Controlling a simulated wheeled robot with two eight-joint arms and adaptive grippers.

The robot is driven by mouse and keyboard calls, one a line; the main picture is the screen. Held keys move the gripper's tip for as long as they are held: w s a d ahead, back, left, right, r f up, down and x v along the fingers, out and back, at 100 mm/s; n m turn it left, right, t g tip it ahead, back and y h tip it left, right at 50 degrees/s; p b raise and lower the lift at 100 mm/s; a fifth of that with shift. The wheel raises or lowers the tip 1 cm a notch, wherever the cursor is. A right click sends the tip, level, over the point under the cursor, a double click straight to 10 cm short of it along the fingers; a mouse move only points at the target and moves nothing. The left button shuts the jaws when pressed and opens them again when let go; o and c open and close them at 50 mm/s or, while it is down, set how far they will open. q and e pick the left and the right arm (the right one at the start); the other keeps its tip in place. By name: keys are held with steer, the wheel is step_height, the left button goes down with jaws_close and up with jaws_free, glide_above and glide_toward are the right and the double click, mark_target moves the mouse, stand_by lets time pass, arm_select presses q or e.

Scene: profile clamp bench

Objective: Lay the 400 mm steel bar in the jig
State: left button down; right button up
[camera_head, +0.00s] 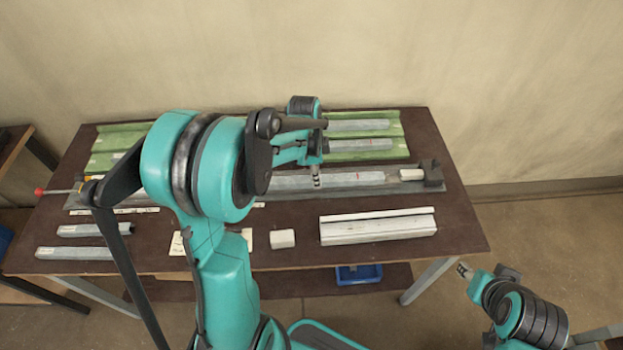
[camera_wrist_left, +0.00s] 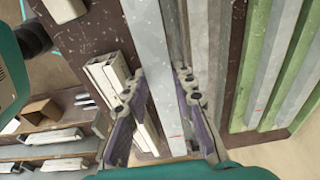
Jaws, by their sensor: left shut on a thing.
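A long grey steel bar (camera_head: 352,179) with a red mark lies lengthwise over the jig (camera_head: 385,190), in line with its channel. I cannot tell whether it rests on the bed or hangs slightly above. My left gripper (camera_head: 316,179) is shut on this bar, pointing down from above. In the left wrist view the bar (camera_wrist_left: 151,45) runs between the two fingers of the gripper (camera_wrist_left: 157,88). My left arm hides the bar's left part and much of the jig. My right gripper (camera_head: 464,270) is off the table at lower right, its jaws too small to read.
A dark end block (camera_head: 432,173) and a white block (camera_head: 411,175) stand at the jig's right end. A red handle (camera_head: 39,192) sticks out left. A green rack (camera_head: 396,131) with bars is behind. White profiles (camera_head: 378,231), a small block (camera_head: 283,239) and grey bars (camera_head: 75,253) lie in front.

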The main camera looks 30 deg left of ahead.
arm_select(q)
steer(key=w+a+f, duration=0.1)
steer(key=a, duration=0.1)
steer(key=w+a+f+b, duration=0.1)
steer(key=w+a+f, duration=0.2)
steer(key=a+f, duration=0.1)
steer(key=a, duration=0.1)
steer(key=shift+w+f+b, duration=0.1)
steer(key=shift+w+b, duration=0.2)
steer(key=shift+w, duration=0.1)
step_height(320, 180, down, 4)
steer(key=shift+f+b, duration=0.1)
steer(key=shift+b, duration=0.55)
steer(key=shift+f+b, duration=0.25)
steer(key=shift+b, duration=0.1)
steer(key=shift+s+d+f, duration=0.1)
steer(key=shift+s+f, duration=0.05)
steer(key=shift+s, duration=0.05)
